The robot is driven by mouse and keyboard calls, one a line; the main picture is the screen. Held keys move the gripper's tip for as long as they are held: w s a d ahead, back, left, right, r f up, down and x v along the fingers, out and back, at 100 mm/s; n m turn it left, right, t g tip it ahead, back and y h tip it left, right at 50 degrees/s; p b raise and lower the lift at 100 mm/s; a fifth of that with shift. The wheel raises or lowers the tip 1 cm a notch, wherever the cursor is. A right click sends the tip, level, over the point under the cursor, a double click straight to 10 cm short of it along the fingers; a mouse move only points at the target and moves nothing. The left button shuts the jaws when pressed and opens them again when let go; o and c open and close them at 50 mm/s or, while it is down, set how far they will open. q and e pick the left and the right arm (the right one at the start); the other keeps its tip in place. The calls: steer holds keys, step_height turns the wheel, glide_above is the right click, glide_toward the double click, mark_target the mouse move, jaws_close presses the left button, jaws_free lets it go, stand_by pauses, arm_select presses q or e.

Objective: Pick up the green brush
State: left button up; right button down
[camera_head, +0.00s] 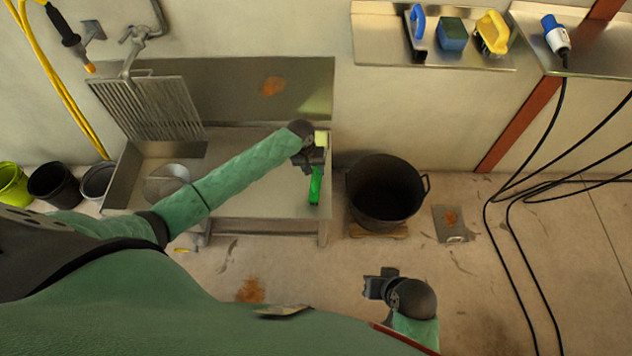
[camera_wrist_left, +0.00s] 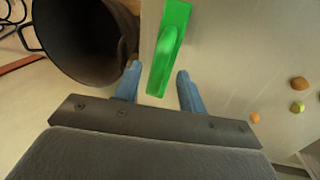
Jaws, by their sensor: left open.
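The green brush (camera_head: 316,186) lies on the metal counter of the sink unit, near its right edge, in the head view. In the left wrist view the green brush (camera_wrist_left: 168,48) lies lengthwise, its near end between my two blue fingertips. In the left wrist view my left gripper (camera_wrist_left: 158,88) is open, with a gap on each side of the brush. My right gripper (camera_head: 375,284) is low at the right, away from the brush; its finger gap is unclear.
A black bucket (camera_head: 385,190) stands just right of the metal counter (camera_head: 262,200). A shelf (camera_head: 375,45) on the wall holds a blue-handled tool, a sponge and a yellow brush. Black cables (camera_head: 510,225) hang at the right. Small brownish lumps (camera_wrist_left: 299,84) lie on the counter.

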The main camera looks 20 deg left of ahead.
mark_target(315, 173)
arm_select(q)
steer(key=shift+w+d+f, duration=0.1)
steer(key=shift+d+f, duration=0.1)
steer(key=shift+f, duration=0.75)
steer(key=shift+w+d+f, duration=0.1)
steer(key=shift+d+f, duration=0.05)
steer(key=shift+f, duration=0.8)
steer(key=shift+c, duration=0.2)
jaws_close()
